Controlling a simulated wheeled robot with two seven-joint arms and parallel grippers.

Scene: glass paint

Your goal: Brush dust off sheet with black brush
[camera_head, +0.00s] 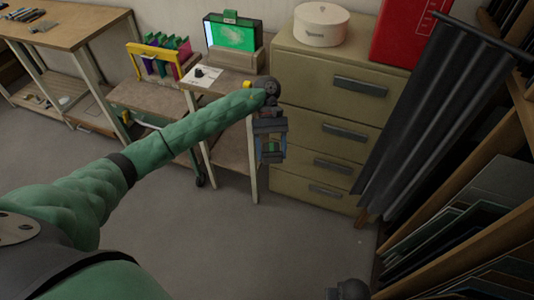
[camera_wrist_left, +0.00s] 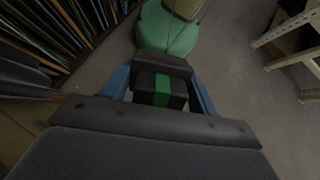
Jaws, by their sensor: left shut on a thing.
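My left gripper (camera_head: 271,150) hangs in front of the drawer cabinet, pointing down. In the left wrist view, its blue fingers (camera_wrist_left: 162,92) are shut on a black block with a green stripe, which looks like the black brush (camera_wrist_left: 145,88). Any bristles are hidden. A bright green sheet (camera_head: 228,36) with pale, cloudy marks stands upright in a dark frame on a small stand, behind and left of the gripper. The marks look like dust, but are too small to be sure. The gripper and brush are apart from the sheet.
A small table (camera_head: 235,83) under the stand holds a white paper (camera_head: 202,76) with a small black thing. A yellow rack (camera_head: 153,58) of coloured panes is to its left. The drawer cabinet (camera_head: 310,118) and shelves of sheets (camera_head: 470,235) bound the right. The floor (camera_head: 230,240) is clear.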

